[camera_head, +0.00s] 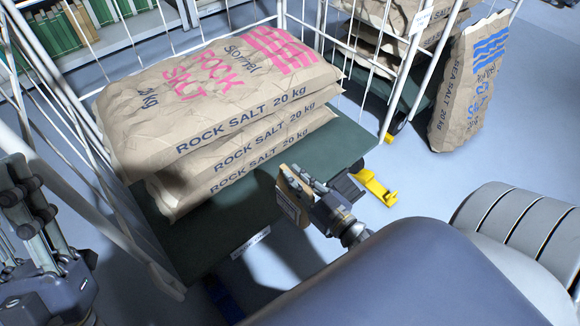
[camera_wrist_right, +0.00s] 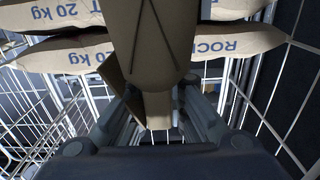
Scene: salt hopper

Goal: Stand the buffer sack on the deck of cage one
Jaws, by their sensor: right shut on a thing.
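A paper sack (camera_head: 467,85) with blue print, reading sea salt 20 kg, stands slightly tilted on the floor at the right, beside the farther cage. No readable mark names it the buffer sack. The near wire cage has a green deck (camera_head: 240,225) bearing a stack of rock salt sacks (camera_head: 200,105); its label (camera_head: 251,243) is too small to read.
The farther cage (camera_head: 405,60) holds more stacked sacks. A yellow foot pedal or brake part (camera_head: 376,188) sticks out by the near cage's right corner. Shelves with green books or files (camera_head: 50,35) stand behind. Blue floor is free between the near cage and the standing sack.

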